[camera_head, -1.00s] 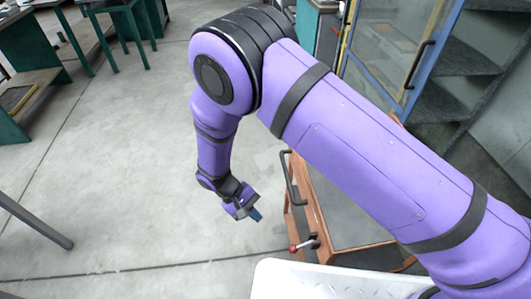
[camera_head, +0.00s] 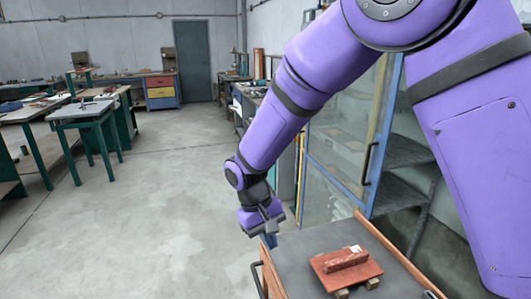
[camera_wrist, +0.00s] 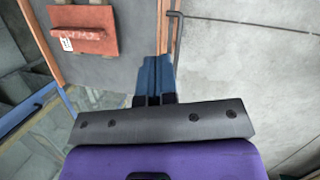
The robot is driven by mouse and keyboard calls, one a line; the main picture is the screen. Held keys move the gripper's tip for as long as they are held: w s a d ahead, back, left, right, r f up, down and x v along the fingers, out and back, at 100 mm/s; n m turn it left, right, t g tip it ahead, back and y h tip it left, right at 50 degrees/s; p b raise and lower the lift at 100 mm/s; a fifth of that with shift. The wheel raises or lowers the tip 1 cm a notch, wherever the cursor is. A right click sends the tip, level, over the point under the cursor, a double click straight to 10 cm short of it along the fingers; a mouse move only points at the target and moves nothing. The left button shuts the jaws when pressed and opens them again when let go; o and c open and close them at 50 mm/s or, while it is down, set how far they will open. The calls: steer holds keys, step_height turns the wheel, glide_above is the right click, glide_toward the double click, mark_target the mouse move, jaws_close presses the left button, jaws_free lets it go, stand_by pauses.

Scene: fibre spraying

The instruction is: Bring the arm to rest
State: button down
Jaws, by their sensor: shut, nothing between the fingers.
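My purple arm reaches in from the right in the head view and hangs down with my gripper (camera_head: 270,239) at its end. The gripper is above the near left edge of a grey-topped wooden cart (camera_head: 300,262). It also shows in the wrist view (camera_wrist: 154,66), with its blue fingers together and nothing between them. The gripper looks apart from the cart.
A red-brown board with a raised bar (camera_head: 347,266) lies on the cart top on small blocks. A glass-fronted blue cabinet (camera_head: 345,140) stands behind the arm. Green workbenches (camera_head: 85,112) are at the left. The floor (camera_head: 150,210) left of the cart is clear.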

steer(key=s+d+r+m+t+y, duration=0.1)
steer(key=s+d+r+y, duration=0.1)
steer(key=d+r, duration=0.7)
steer(key=s+d+r+m+t+y, duration=0.1)
steer(key=s+d+r+m+t, duration=0.1)
steer(key=d+r, duration=0.65)
steer(key=s+d+r+m+t, duration=0.2)
steer(key=s+d+r+t, duration=0.2)
steer(key=s+d+r, duration=0.3)
steer(key=s+d, duration=0.5)
steer(key=s, duration=0.3)
steer(key=shift+r+m+t, duration=0.15)
steer(key=shift+m+t, duration=0.15)
steer(key=shift+m, duration=0.1)
